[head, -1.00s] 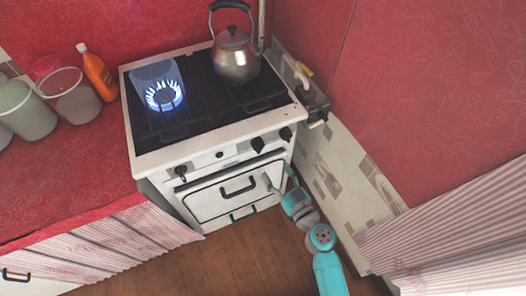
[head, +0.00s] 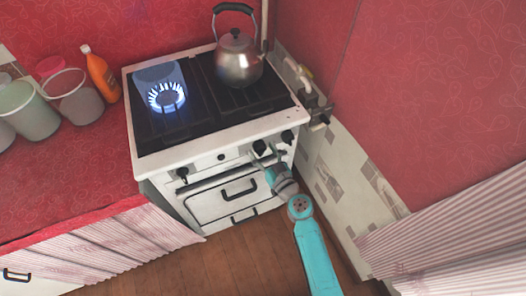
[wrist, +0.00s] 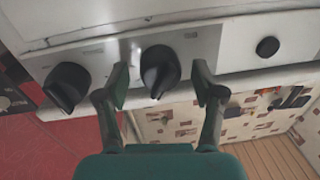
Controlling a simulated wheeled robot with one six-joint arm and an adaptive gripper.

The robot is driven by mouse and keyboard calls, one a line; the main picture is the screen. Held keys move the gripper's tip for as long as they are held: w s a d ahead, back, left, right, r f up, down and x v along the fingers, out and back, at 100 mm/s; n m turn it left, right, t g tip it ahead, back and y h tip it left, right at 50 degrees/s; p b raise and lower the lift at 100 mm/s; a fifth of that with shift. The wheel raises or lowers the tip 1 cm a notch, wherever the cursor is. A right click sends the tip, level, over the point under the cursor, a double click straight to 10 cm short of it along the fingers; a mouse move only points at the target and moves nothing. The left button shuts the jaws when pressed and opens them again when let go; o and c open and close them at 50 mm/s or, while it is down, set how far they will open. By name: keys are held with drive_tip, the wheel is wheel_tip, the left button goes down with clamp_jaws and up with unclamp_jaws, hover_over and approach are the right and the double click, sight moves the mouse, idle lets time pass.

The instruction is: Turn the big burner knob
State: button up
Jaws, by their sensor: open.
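The white stove (head: 222,141) has black knobs along its front panel. One black knob (head: 259,147) is at my gripper (head: 263,157), which is open. In the wrist view this knob (wrist: 160,70) appears between the two fingers of my gripper (wrist: 161,72), with a visible gap on each side. I cannot tell how far the fingertips reach along it. Another black knob (wrist: 67,87) is left of the fingers, and a small round black button (wrist: 267,47) is to the right. A further knob (head: 182,174) is at the panel's left end.
A blue flame (head: 166,97) burns at the back left under a translucent bluish vessel (head: 158,73). A metal kettle (head: 238,62) stands at the back right. The oven door handle (head: 239,188) is below the panel. A tiled wall (head: 335,165) is close on the right.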

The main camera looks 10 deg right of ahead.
drive_tip(key=c, duration=1.1)
drive_tip(key=shift+c, duration=0.2)
drive_tip(key=shift+m, duration=0.3)
drive_tip(key=m, duration=0.4)
drive_tip(key=shift+m, duration=0.3)
drive_tip(key=m+t, duration=0.1)
drive_tip(key=m, duration=0.4)
drive_tip(key=shift+f+m, duration=0.1)
drive_tip(key=shift+m, duration=0.3)
drive_tip(key=m, duration=0.6)
drive_tip(key=shift+a+h, duration=0.1)
drive_tip(key=shift+h, duration=0.3)
drive_tip(key=m, duration=0.4)
drive_tip(key=shift+t+h, duration=0.3)
drive_tip(key=shift+m, duration=0.5)
